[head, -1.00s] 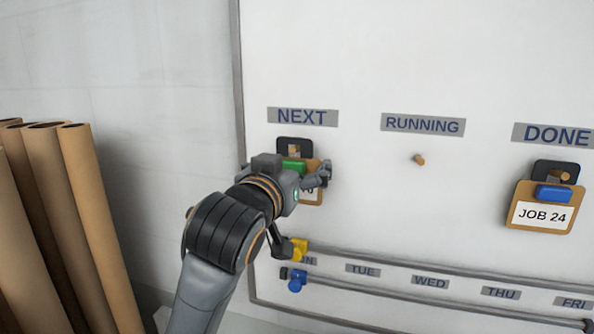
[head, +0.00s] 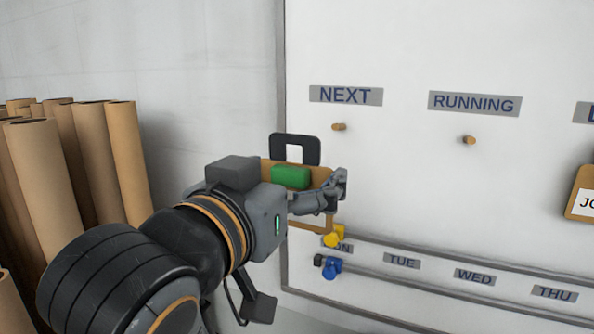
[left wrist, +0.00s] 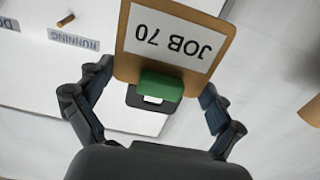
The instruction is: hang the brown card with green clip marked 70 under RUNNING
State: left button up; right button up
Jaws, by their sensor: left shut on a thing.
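The brown card with the green clip (head: 290,177) is in my left gripper (head: 330,190), off the board and in front of it, below and left of the NEXT peg. Its black hanging loop (head: 296,142) stands up above the clip. In the left wrist view the card (left wrist: 170,40) reads JOB 70, upside down, between the two fingers. The RUNNING label (head: 475,103) has a bare wooden peg (head: 468,140) under it. The RUNNING label also shows in the left wrist view (left wrist: 74,40). My right gripper is in neither view.
The NEXT peg (head: 339,127) is bare. Another brown card (head: 582,195) hangs at the right edge, partly cut off. Yellow (head: 334,236) and blue (head: 328,265) pieces sit by the day rail. Cardboard tubes (head: 115,150) stand at the left.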

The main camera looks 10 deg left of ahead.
pick_arm(q)
jog(key=shift+r+p, duration=0.4)
jog(key=shift+p, duration=0.1)
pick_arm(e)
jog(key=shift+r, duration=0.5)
pick_arm(q)
jog(key=shift+w+f, duration=0.1)
